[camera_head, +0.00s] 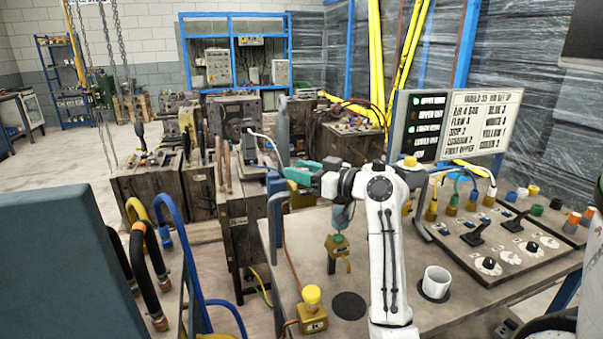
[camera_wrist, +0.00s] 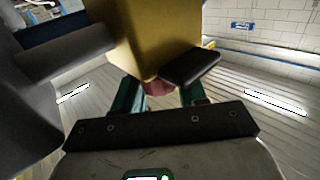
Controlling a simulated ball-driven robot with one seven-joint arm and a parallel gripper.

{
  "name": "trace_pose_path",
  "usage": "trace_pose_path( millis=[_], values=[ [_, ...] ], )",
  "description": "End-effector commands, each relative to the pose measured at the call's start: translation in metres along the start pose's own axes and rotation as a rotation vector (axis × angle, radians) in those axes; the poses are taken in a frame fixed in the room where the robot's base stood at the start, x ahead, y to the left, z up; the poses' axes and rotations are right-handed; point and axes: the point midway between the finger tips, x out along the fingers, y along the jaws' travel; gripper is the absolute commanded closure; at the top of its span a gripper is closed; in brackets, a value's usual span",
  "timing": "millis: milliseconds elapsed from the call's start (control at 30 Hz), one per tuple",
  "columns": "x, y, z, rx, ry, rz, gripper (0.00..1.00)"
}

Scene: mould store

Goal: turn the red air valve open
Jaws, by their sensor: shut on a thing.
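In the head view my gripper (camera_head: 294,176), with teal fingers, reaches left from the white arm, beside a dark post with blue parts at the table's far left corner. The red valve is hidden there. In the wrist view a yellow block (camera_wrist: 150,35) fills the top middle. A dull red piece, seemingly the red air valve (camera_wrist: 157,88), shows below it between the two teal fingers of my gripper (camera_wrist: 160,93). The fingers are shut on it. A dark flat piece (camera_wrist: 190,67) covers part of the right side. How far the valve is turned cannot be told.
The grey table (camera_head: 385,320) holds a white cup (camera_head: 436,284), a yellow-topped button box (camera_head: 312,311) and a brass fitting (camera_head: 338,255). A sign board (camera_head: 455,125) and a control panel (camera_head: 500,250) stand right. Blue hoses (camera_head: 190,265) rise at left.

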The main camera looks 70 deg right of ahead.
Motion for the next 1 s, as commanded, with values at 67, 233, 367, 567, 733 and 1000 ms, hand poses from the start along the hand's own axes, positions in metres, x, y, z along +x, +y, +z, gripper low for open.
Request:
trace_pose_path(
  millis=[67, 233, 367, 567, 733, 1000],
  values=[
    [0.0001, 0.0017, 0.0033, -0.001, 0.001, -0.034, 0.89],
    [-0.0004, 0.0004, 0.0008, -0.002, 0.001, -0.078, 0.89],
    [-0.0005, 0.0002, 0.0004, -0.001, 0.000, -0.079, 0.89],
    [-0.0004, 0.0002, 0.0004, -0.001, 0.000, -0.078, 0.50],
    [-0.0004, 0.0001, 0.0002, -0.001, 0.001, -0.078, 0.40],
    [-0.0057, 0.0009, 0.0005, -0.002, 0.002, -0.077, 0.40]
  ],
)
